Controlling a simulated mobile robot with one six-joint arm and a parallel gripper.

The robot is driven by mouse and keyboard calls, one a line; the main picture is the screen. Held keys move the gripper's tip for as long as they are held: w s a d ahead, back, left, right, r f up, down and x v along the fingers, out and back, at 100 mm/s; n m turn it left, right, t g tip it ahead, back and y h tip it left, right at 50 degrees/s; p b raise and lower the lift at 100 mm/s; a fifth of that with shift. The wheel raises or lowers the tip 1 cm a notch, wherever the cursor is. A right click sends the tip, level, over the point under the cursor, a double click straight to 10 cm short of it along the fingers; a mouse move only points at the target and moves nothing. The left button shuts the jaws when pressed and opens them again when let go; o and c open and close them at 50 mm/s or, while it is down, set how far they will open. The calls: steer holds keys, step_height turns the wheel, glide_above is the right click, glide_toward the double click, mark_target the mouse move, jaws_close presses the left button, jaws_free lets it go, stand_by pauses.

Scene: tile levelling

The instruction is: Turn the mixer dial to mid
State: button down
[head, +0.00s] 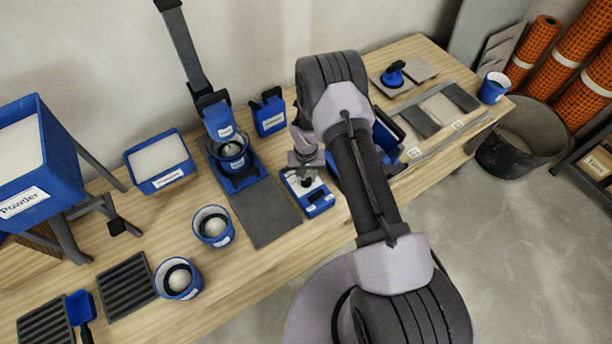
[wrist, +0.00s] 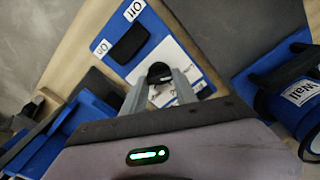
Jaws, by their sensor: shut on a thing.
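The mixer's control box (head: 318,208) is a small blue box with a white face at the middle of the bench, beside the dark mat. The small black dial (wrist: 158,70) sits between my two fingertips. My gripper (wrist: 160,80) is shut on the dial from above; it also shows over the box in the head view (head: 305,172). The dial's markings are mostly hidden by my fingers, so its setting cannot be read.
The mixer stand (head: 240,185) holds a blue bucket (head: 230,152) left of the box. A blue container (head: 269,112) stands behind. Two tubs (head: 213,240) (head: 178,291) stand front left. Tiles (head: 462,97) lie right. My arm hides part of the bench.

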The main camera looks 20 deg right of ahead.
mark_target(307, 179)
steer(key=m+b, duration=0.3)
steer(key=m, duration=0.2)
steer(key=shift+d+f+m+b, duration=0.1)
steer(key=shift+f+m+b, duration=0.05)
steer(key=shift+m+b, duration=0.2)
steer(key=m+b, duration=0.3)
steer(key=m, duration=0.3)
steer(key=shift+s, duration=0.1)
stand_by(0.4)
steer(key=c, duration=1)
jaws_free()
steer(key=shift+o, duration=0.2)
steer(key=shift+r, duration=0.2)
step_height(307, 179, up, 17)
steer(key=p, duration=0.5)
steer(key=shift+r, duration=0.15)
steer(key=shift+r, duration=0.1)
